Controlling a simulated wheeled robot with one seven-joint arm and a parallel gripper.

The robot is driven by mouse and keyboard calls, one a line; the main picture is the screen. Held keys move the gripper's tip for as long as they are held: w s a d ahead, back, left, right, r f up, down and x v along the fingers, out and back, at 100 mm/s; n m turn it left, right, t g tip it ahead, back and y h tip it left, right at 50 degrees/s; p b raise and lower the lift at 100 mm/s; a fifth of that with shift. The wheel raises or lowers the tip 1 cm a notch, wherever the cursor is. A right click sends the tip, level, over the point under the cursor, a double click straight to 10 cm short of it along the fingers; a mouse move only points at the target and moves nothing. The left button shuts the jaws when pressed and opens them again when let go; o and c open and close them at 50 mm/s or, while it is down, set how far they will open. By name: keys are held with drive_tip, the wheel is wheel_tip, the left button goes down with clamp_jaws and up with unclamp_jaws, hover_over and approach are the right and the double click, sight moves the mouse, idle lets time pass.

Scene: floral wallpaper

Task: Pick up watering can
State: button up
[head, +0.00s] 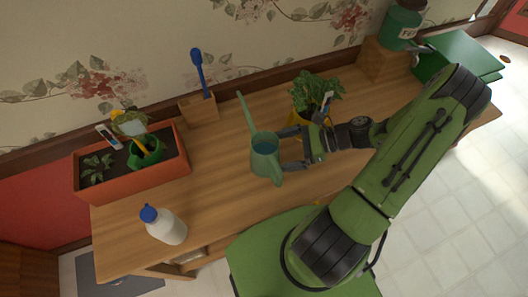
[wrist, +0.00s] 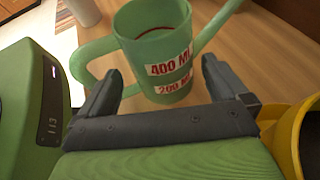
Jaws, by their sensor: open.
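The green watering can (head: 265,160) stands upright on the wooden table, near its middle. Its long spout points up and toward the wall, and its handle is on the near side. In the wrist view the can (wrist: 158,48) shows red 400 ML and 200 ML markings, with the handle at left and the spout at right. My gripper (head: 283,150) is open beside the can. In the wrist view my gripper's fingers (wrist: 160,85) reach to either side of the can's lower body, with a gap visible at the right; contact at the left is unclear.
A yellow pot with a leafy plant (head: 318,92) stands close to my gripper, partly hidden. A white bottle with a blue cap (head: 166,226) is at the front left. An orange planter (head: 90,180) is at the left. A wooden block with a blue tool (head: 199,108) stands by the wall.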

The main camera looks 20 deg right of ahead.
sight(269, 133)
drive_tip(key=x, duration=0.4)
drive_tip(key=shift+w+a+f+b, duration=0.1)
drive_tip(key=shift+a+b, duration=0.2)
drive_tip(key=shift+c, duration=0.5)
drive_tip(key=c, duration=1)
wheel_tip(269, 133, up, 10)
drive_tip(key=p, duration=0.3)
drive_tip(key=shift+w, duration=0.1)
